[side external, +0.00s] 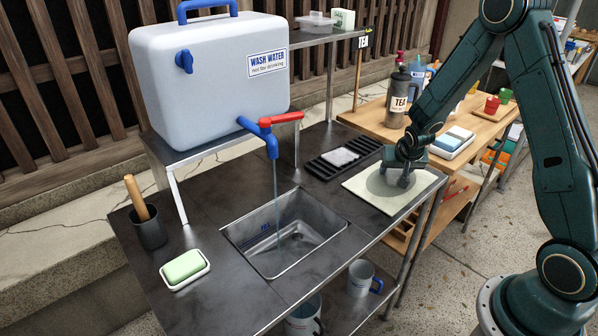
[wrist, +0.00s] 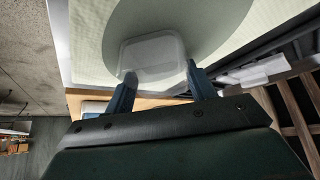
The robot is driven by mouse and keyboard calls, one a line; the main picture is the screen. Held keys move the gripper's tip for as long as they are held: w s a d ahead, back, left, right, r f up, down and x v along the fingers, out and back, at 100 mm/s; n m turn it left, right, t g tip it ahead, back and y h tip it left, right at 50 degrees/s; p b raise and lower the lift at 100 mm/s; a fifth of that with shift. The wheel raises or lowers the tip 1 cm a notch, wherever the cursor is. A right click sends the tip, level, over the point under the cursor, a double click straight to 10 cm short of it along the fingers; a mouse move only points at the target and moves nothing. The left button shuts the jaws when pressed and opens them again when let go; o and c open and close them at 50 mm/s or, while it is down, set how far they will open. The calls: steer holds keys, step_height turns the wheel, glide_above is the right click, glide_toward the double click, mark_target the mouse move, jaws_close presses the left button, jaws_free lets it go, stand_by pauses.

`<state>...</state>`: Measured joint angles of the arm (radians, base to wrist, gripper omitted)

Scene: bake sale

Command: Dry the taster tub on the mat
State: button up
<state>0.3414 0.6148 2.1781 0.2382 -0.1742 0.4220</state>
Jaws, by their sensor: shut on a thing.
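The taster tub (wrist: 155,52) is a small translucent container, seen between my gripper's fingers in the wrist view. My gripper (wrist: 160,90) is shut on it, one finger on each side. In the side view my gripper (side external: 398,180) points down over the pale green mat (side external: 428,185), and the tub is not clearly visible there. The mat also fills the upper wrist view (wrist: 85,20). A darker round patch lies on the mat around the tub. I cannot tell whether the tub touches the mat.
Water runs from the tap (side external: 272,146) with its red lever (side external: 282,118) into the metal sink (side external: 250,232). A black rack (side external: 322,167) holding a pale item is left of the mat. A green sponge (side external: 184,265) sits front left. A wooden table (side external: 375,122) with bottles stands behind.

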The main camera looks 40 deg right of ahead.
mark_target(401, 173)
steer(key=shift+d, duration=1.65)
steer(key=shift+a, duration=4.5)
steer(key=shift+a+r, duration=0.15)
step_height(401, 173, up, 8)
